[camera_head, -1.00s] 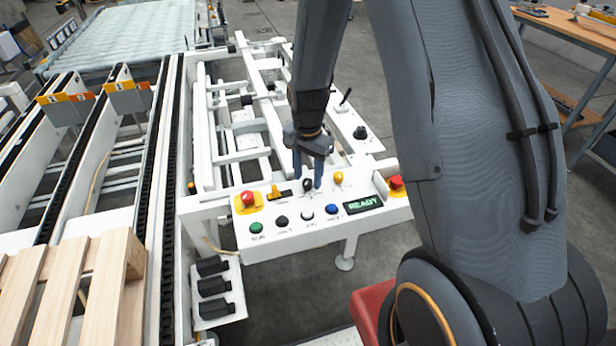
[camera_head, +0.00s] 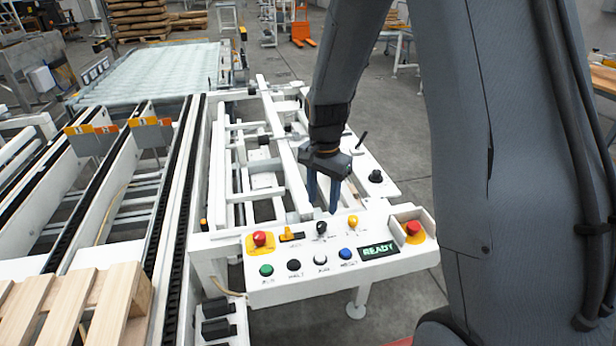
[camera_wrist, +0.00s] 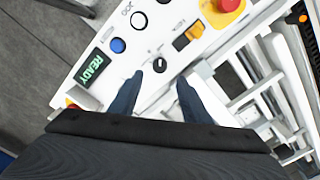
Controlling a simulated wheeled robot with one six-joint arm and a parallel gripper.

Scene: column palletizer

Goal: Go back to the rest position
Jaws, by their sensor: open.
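My gripper (camera_head: 323,209) is open and empty, pointing down over the back edge of a white control panel (camera_head: 290,284). Its two blue fingers stand apart near a black selector knob (camera_head: 321,228). In the wrist view, the open gripper (camera_wrist: 157,92) shows at the bottom, with the black knob (camera_wrist: 159,65) just beyond and between the fingertips. The fingers appear apart from the knob. The panel's display (camera_head: 380,251) reads READY.
The panel has red stop buttons (camera_head: 259,238) (camera_head: 413,228) and green, black, white and blue push buttons. Behind it is a white frame (camera_head: 240,150) with a conveyor. A wooden pallet (camera_head: 85,300) lies at the lower left. Grey floor (camera_head: 400,150) is open to the right.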

